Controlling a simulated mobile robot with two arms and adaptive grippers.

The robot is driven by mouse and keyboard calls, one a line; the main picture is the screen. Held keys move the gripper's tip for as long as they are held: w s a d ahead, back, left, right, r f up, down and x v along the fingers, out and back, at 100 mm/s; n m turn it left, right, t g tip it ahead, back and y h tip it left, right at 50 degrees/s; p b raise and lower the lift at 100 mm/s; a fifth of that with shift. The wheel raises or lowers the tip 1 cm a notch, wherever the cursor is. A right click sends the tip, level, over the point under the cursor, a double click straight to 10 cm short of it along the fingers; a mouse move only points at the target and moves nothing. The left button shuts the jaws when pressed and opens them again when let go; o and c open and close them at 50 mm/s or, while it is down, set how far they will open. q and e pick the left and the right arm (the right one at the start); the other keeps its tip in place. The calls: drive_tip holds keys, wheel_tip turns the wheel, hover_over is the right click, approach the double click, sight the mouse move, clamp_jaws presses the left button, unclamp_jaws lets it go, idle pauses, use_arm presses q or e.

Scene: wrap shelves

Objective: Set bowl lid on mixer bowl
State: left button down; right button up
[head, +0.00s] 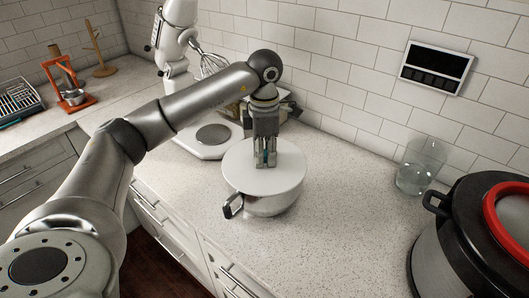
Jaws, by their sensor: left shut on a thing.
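The white round bowl lid (250,180) lies over the top of the steel mixer bowl (272,206). I cannot tell from this angle whether it rests fully on the rim. My left gripper (265,163) points down at the lid's upper part and is shut on it, with the fingers hiding the grip point. The bowl stands on the speckled counter, its dark-tipped handle (233,206) toward the front left. My right gripper is not in view.
The white stand mixer (176,40) with its wire whisk (211,65) and base (208,150) stands behind my left arm. A glass jar (416,170) and a large black-lidded cooker (470,240) stand at right. Counter between bowl and cooker is clear.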

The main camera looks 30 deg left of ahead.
sight(265, 152)
use_arm(q)
drive_tip(key=shift+f, duration=0.15)
drive_tip(key=c, duration=1.1)
unclamp_jaws()
drive_tip(key=o, duration=0.5)
drive_tip(key=shift+o, duration=0.2)
drive_tip(key=shift+r+p, duration=2.3)
drive_tip(key=shift+r, duration=1.25)
drive_tip(key=shift+f, duration=0.1)
